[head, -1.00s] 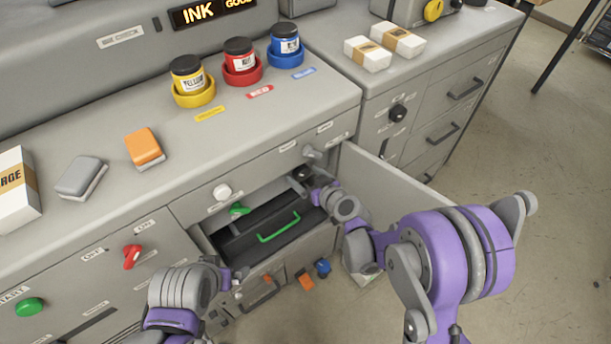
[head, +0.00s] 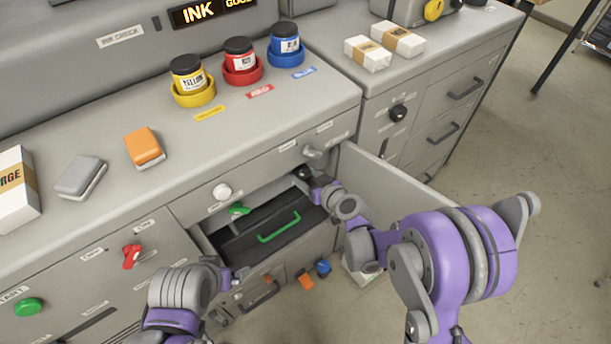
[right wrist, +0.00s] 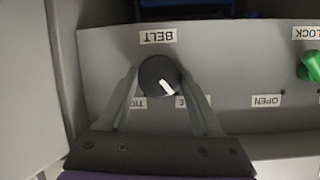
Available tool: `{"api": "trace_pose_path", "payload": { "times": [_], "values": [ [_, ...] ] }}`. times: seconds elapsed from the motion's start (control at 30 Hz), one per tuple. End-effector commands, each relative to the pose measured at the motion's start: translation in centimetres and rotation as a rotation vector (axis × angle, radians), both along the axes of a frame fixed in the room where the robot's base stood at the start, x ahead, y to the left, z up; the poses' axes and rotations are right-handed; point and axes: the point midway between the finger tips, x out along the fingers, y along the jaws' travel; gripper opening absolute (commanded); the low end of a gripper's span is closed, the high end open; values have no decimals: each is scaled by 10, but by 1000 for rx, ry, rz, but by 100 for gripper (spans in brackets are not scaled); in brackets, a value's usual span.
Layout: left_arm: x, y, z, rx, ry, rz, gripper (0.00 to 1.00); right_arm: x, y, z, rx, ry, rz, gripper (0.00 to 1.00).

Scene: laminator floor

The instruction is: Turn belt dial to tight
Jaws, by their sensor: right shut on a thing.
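The belt dial (right wrist: 160,76) is a round black knob with a white pointer mark, on a grey panel inside an open compartment. In the right wrist view it sits under an upside-down BELT label (right wrist: 158,36), and the pointer slants down and right. Two partly hidden labels lie below it; the left one (right wrist: 138,103) starts with TI. My right gripper (right wrist: 161,82) is shut on the dial, one finger on each side. In the head view the right gripper (head: 314,186) reaches into the compartment. My left gripper (head: 238,273) hangs at the cabinet front; its jaws are unclear.
An open door (head: 395,190) stands right of my right gripper. A green drawer handle (head: 279,227) and a green knob (head: 238,209) are nearby in the compartment. Ink jars (head: 240,62) and an orange block (head: 145,147) stand on the counter above.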

Motion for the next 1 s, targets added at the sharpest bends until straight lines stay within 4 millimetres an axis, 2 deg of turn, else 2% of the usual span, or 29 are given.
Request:
{"api": "trace_pose_path", "payload": {
  "times": [0.47, 1.0],
  "values": [
    [-4, 0, -20, 0, 8, 0, 100, 2, -4, -2, 293, 212, -4, 10],
    [-9, 0, -58, 0, 20, 0, 100, 5, -7, -5, 708, 514, -3, 11]
  ]
}}
